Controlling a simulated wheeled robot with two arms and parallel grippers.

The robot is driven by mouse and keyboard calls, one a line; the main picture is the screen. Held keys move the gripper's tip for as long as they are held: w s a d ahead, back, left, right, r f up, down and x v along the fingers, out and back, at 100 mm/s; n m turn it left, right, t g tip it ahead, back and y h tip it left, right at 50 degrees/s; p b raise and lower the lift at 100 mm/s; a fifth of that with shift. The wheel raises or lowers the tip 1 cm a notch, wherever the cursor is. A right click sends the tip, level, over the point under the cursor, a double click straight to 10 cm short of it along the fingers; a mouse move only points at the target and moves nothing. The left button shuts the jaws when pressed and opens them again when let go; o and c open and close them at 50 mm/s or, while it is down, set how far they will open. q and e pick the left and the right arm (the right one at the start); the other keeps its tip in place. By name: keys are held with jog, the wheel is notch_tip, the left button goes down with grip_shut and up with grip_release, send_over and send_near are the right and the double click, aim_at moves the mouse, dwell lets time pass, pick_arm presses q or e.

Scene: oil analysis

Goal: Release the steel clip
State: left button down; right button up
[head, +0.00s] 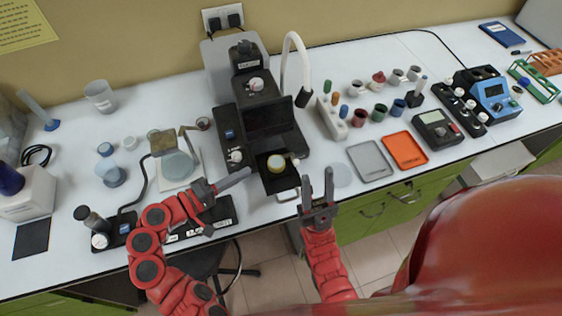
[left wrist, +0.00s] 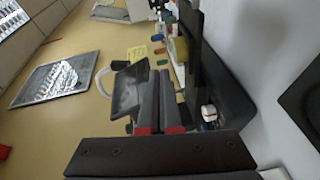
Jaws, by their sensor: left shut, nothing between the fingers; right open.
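The black instrument (head: 263,118) stands at the table's middle, with a low tray at its front holding a round yellowish disc (head: 276,163). A small bright metal loop (head: 287,196) shows at the tray's front edge; I cannot tell whether it is the steel clip. My left gripper (head: 246,174) is shut and empty, its tips just left of the tray. In the left wrist view its fingers (left wrist: 160,95) lie side by side. My right gripper (head: 318,186) is open and empty, to the right of the metal loop and near the table's front edge.
A grey tray (head: 370,160) and an orange tray (head: 405,150) lie to the right, with several small cups behind them. A white hose-like arm (head: 296,60) curves beside the instrument. A balance-like stand (head: 177,165) and a dark base are close to my left arm.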

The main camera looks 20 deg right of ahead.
pick_arm(q)
jog(key=p, duration=0.3)
send_near(291, 159)
jog(key=shift+w+d+r, duration=0.95)
jog(key=shift+w+r, duration=0.2)
jog(key=shift+w, duration=0.05)
jog(key=shift+s+d+f+p, duration=0.2)
jog(key=shift+d+p, duration=0.25)
jog(key=shift+d, duration=0.15)
jog(key=shift+s+d+f+p, duration=0.15)
jog(key=shift+d+p, duration=0.25)
jog(key=shift+d, duration=0.2)
jog(key=shift+s+d+f+p, duration=0.2)
jog(key=shift+s+d+p, duration=0.2)
jog(key=shift+d, duration=0.35)
jog(key=shift+f, duration=0.1)
jog(key=shift+w, duration=0.1)
